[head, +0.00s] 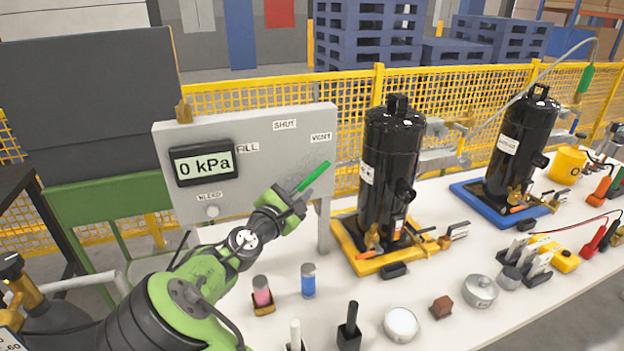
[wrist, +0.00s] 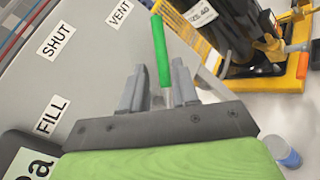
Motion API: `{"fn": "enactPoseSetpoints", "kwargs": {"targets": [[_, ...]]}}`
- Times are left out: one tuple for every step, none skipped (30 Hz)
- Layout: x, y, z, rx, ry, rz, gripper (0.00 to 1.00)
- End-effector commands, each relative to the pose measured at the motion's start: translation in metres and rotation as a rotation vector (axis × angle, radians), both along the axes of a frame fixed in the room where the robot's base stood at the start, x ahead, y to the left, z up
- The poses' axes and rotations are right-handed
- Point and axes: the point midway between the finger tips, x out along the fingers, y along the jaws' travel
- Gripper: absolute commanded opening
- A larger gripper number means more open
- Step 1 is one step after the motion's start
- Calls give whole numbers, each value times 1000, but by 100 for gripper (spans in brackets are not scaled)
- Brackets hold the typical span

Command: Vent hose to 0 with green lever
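The grey panel (head: 250,125) carries a gauge (head: 204,163) that reads 0 kPa and the labels FILL, SHUT and VENT (head: 320,137). The green lever (head: 313,178) points up and right, toward the VENT side. My gripper (head: 292,197) is at the lever's lower end. In the wrist view, the lever (wrist: 161,50) extends beyond the fingertips (wrist: 158,82), its lower part lying between them. The fingers are apart, with gaps visible beside the lever. A pale hose (head: 545,72) with a green fitting (head: 586,78) arches over the right-hand black compressor.
Black compressors stand in a yellow tray (head: 365,265) and a blue tray (head: 470,192). On the white table (head: 320,325) are a pink vial (head: 262,292), a blue vial (head: 308,281) and metal pots. A yellow mesh fence (head: 255,97) runs behind.

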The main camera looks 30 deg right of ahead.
Motion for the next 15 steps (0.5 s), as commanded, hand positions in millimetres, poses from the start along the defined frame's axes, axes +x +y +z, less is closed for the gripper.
{"fn": "enactPoseSetpoints", "kwargs": {"targets": [[5, -13, -2, 0, -4, -6, 29], [9, -20, -2, 0, -2, -6, 29], [14, -29, -1, 0, -4, -6, 29], [17, -35, -1, 0, -2, -5, 29], [21, -41, -1, 0, -3, -5, 29], [24, -48, -1, 0, -3, -5, 29], [27, -53, -1, 0, -2, -3, 29], [30, -57, -1, 1, -2, -4, 29], [33, -62, -1, 1, -2, -3, 29], [34, -65, -1, 2, -1, -3, 29], [36, -67, -1, 2, -1, -2, 29], [37, -69, -1, 2, -1, -2, 29], [38, -70, -1, 2, 0, -2, 29], [38, -71, -1, 2, 0, -2, 29], [38, -71, -1, 2, 0, -1, 29]]}}
